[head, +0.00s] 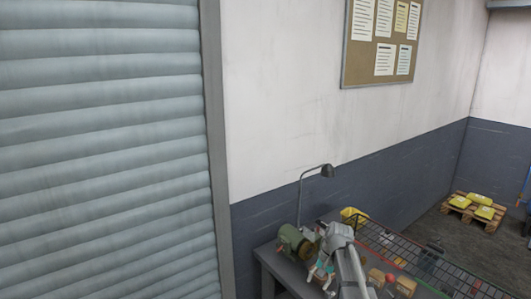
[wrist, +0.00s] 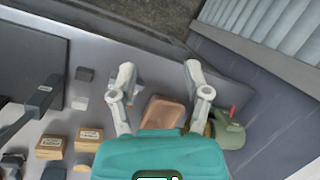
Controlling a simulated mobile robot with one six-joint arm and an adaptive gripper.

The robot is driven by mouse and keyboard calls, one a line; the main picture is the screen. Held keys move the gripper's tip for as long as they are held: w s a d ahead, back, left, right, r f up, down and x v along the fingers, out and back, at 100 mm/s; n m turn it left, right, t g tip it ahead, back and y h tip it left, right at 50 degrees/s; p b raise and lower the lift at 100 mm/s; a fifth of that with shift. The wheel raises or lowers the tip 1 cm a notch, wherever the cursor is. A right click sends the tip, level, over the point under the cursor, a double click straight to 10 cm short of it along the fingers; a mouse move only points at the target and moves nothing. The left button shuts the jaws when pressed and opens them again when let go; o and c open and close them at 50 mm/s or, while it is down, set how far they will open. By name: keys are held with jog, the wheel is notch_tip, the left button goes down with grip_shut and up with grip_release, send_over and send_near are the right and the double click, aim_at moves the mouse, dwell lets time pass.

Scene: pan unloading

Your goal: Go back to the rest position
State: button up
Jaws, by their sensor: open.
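My gripper (wrist: 160,70) is open, with its two grey fingers spread wide and nothing between their tips. Its teal body fills the lower middle of the wrist view. In the head view my gripper (head: 322,272) is small, over the grey bench (head: 272,262) near the green machine. A copper-coloured shallow pan (wrist: 166,114) lies on the bench in the wrist view, seen between the fingers; the gripper body hides its near part. I cannot tell how high the gripper is above it.
A green machine (wrist: 229,132) stands right of the pan; it also shows in the head view (head: 291,242) near a lamp (head: 327,171). Labelled wooden blocks (wrist: 89,139) and small grey blocks (wrist: 84,74) lie to the left. A wire rack (head: 430,265) stands to the right.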

jog(key=s+f+n+t+h+b, duration=0.1)
jog(key=s+f+n+h+b, duration=0.2)
jog(key=s, duration=1.2)
notch_tip(320, 180, down, 4)
jog(key=shift+a+n+b, duration=0.2)
jog(key=shift+n+b, duration=0.8)
jog(key=shift+n, duration=0.1)
jog(key=shift+d, duration=0.1)
